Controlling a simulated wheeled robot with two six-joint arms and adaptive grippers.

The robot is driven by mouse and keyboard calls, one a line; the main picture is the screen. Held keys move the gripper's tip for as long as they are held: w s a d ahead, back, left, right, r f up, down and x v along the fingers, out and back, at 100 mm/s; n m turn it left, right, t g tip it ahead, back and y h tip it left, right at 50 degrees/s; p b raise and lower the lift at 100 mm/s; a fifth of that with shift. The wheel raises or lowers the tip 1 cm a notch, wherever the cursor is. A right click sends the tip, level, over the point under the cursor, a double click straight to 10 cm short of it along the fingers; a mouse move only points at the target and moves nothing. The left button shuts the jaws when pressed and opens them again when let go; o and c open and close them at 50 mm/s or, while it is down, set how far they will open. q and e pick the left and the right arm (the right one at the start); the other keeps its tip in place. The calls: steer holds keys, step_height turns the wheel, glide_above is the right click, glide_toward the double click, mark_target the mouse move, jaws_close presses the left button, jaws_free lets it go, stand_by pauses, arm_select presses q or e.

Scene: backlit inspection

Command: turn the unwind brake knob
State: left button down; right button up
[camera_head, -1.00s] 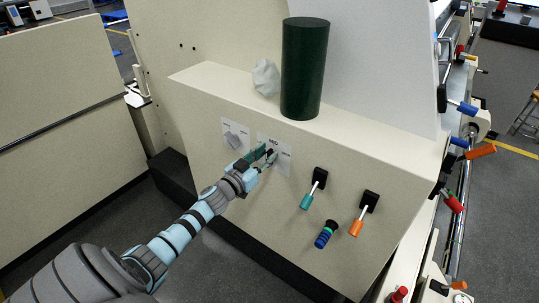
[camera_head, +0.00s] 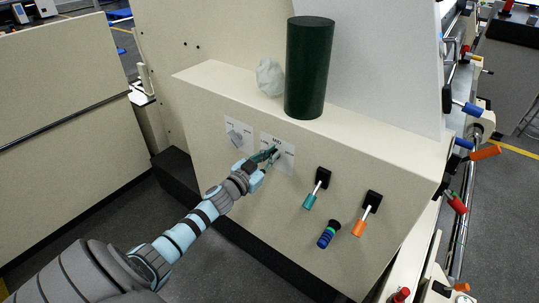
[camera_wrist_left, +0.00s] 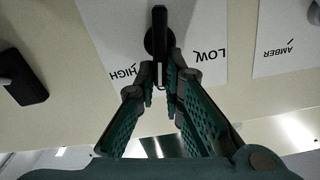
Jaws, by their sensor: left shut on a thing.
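The brake knob is a narrow black bar on a round base (camera_wrist_left: 158,38), on a white card printed LOW and HIGH, which appears upside down in the left wrist view. In the head view this card (camera_head: 285,162) is on the sloping front of the cream cabinet, and the knob is mostly hidden by my gripper. My left gripper (camera_head: 271,156) reaches it from the lower left. In the left wrist view its two green fingers (camera_wrist_left: 166,84) are shut on the knob's bar, one on each side. My right gripper is out of view.
A second card with a grey knob (camera_head: 234,137) is just left. Right of it are a teal-handled lever (camera_head: 310,200), an orange-handled lever (camera_head: 359,228) and a blue-banded handle (camera_head: 326,236). A dark green cylinder (camera_head: 308,68) and a pale lump (camera_head: 270,77) stand on the ledge.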

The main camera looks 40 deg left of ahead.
arm_select(q)
steer(key=m, duration=0.3)
steer(key=d+f+m+b, duration=0.1)
steer(key=m, duration=0.5)
steer(key=shift+d+f+b, duration=0.15)
steer(key=shift+d+b, duration=0.15)
steer(key=shift+m, duration=0.4)
steer(key=c, duration=1.7)
jaws_free()
